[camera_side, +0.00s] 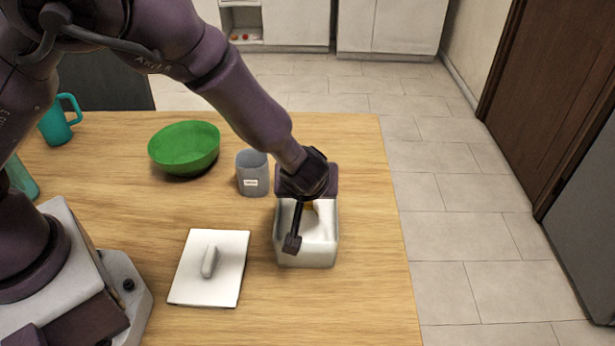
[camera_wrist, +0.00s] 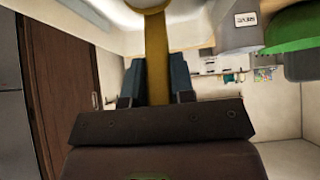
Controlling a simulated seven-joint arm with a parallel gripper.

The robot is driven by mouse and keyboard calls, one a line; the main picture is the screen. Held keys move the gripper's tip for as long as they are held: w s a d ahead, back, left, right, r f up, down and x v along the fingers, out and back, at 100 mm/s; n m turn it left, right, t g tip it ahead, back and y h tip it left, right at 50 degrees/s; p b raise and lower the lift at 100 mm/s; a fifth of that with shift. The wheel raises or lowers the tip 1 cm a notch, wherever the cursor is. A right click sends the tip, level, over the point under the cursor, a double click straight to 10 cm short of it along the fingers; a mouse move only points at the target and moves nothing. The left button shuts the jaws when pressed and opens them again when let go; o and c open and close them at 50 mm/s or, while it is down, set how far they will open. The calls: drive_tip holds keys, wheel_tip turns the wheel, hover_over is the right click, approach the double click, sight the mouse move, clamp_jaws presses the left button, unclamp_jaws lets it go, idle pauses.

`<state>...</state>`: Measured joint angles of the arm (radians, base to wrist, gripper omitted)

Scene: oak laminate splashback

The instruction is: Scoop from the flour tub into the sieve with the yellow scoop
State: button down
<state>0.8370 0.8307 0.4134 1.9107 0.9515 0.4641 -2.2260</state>
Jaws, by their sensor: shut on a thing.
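The white square flour tub (camera_side: 306,255) stands open near the table's right edge, with white flour showing inside. My gripper (camera_wrist: 157,78) is shut on the handle of the yellow scoop (camera_wrist: 157,45), which runs between the two fingers. In the side view the hand is over the tub, and a small bit of the scoop (camera_side: 309,207) shows inside the rim. The scoop's bowl is mostly hidden, so I cannot tell how much it holds. A grey cup-like container with a white label (camera_side: 252,178), likely the sieve, stands just behind and left of the tub.
A white lid with a handle (camera_side: 228,282) lies flat left of the tub. A green bowl (camera_side: 184,150) stands behind left, and a teal mug (camera_side: 58,125) is at the far left. The wooden table (camera_side: 370,300) is clear in front and right.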

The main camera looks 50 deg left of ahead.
sight(308, 203)
drive_tip(key=shift+f, duration=0.3)
drive_tip(key=shift+s+d+r, duration=0.1)
drive_tip(key=shift+s+d, duration=1.1)
drive_tip(key=shift+d, duration=0.05)
drive_tip(key=shift+w+a+g+h, duration=0.25)
drive_tip(key=shift+a+g+h, duration=0.05)
drive_tip(key=shift+a, duration=0.05)
drive_tip(key=shift+w+a+r+g+h, duration=0.1)
drive_tip(key=shift+w+a+g+h, duration=0.5)
drive_tip(key=shift+g+h, duration=0.3)
drive_tip(key=shift+d+r, duration=0.1)
drive_tip(key=shift+r, duration=0.25)
drive_tip(key=shift+w+a+r, duration=0.15)
drive_tip(key=shift+r, duration=1.1)
drive_tip(key=shift+w+a+r, duration=0.15)
drive_tip(key=shift+a+r, duration=0.05)
drive_tip(key=shift+r, duration=1.05)
drive_tip(key=shift+w+a+r, duration=0.15)
drive_tip(key=shift+r, duration=1.1)
drive_tip(key=shift+w+a, duration=0.1)
